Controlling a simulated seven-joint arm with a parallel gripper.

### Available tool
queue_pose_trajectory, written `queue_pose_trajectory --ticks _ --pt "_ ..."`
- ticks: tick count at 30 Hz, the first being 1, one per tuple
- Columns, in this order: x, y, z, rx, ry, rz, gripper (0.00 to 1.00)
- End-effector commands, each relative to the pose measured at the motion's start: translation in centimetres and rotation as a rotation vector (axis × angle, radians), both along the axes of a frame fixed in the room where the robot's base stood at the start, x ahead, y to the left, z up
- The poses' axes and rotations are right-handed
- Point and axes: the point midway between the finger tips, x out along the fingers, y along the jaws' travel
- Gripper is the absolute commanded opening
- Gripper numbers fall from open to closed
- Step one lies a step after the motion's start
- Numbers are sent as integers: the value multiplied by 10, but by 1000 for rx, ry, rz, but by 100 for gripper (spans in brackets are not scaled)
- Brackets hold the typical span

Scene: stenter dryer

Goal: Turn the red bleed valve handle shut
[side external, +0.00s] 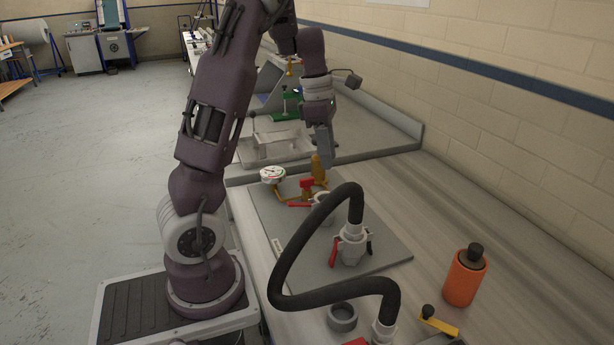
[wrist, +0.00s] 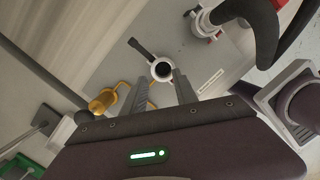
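In the side external view a small red handle (side external: 306,183) sits on brass pipework (side external: 288,197), between the dial gauge (side external: 272,174) and an upright brass part (side external: 318,169). I take it for the bleed valve handle. A second red lever (side external: 298,205) lies lower, by a pale coupling (side external: 322,211). My gripper (side external: 326,165) points down close to the upright brass part; whether it touches cannot be told. In the wrist view my gripper (wrist: 163,88) has its fingers apart with nothing between them. There the brass part (wrist: 103,101) is left of the fingers. No red handle shows near the fingers there.
A black hose (side external: 278,262) arches from a coupling with red and dark levers (side external: 352,246) on the grey plate (side external: 388,252). An orange bottle (side external: 465,277) and a grey ring (side external: 342,317) stand on the bench. Bench space toward the wall is clear.

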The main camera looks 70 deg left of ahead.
Motion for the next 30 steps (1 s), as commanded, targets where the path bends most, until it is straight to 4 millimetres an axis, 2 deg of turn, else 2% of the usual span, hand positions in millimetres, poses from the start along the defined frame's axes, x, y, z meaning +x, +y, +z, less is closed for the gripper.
queue_pose_trajectory --ticks 1,3,7,18,22,28,30 --pt "-2 31 -16 17 62 182 35" --pt "-6 63 -30 45 114 389 35" --pt "-12 92 -41 81 155 576 35" --pt "-13 94 -103 83 161 597 35" --pt "-13 94 -111 84 159 596 35" --pt "-13 94 -112 84 158 594 35" --pt "-13 94 -112 84 158 593 23"
